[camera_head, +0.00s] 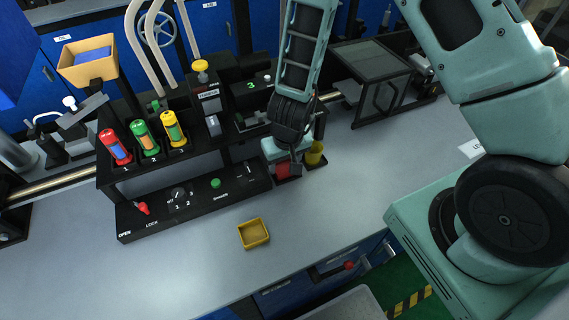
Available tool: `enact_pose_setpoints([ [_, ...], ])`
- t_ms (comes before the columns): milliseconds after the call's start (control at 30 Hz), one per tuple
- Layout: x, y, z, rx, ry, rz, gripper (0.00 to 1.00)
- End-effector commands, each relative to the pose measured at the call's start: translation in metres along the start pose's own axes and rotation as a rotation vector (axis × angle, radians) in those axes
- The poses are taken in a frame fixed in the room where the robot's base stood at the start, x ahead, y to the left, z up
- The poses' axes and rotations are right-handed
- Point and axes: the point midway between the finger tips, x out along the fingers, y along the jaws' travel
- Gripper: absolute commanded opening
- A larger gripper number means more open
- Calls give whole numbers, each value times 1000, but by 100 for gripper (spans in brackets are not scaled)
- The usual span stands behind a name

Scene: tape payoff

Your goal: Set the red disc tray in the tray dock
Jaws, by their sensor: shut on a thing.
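My gripper (285,163) points down at the right end of the black fixture, beside a small yellow cup. It is shut on a small red thing, probably the red disc tray (283,171), which shows low between the fingers. A dark base lies under or just behind the red thing; I cannot tell whether it is the tray dock or whether the red thing rests on it. The gripper and wrist hide most of the red thing and the area behind it.
The yellow cup (315,153) stands close to the right of the gripper. The black fixture (195,205) holds red, green and yellow canisters, a red lever and knobs. A yellow square tray (254,233) lies in front. The grey bench (345,190) is clear to the right.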

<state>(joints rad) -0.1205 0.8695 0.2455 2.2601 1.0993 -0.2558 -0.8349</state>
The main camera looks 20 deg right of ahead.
Motion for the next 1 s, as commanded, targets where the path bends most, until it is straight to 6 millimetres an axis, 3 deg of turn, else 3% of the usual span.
enact_pose_setpoints([
  [333,4,0,1,-1,0,0,28],
  [367,3,0,0,0,0,0,62],
  [767,-6,0,-1,-1,2,0,63],
  [1000,-53,-1,-2,-5,4,1,63],
])
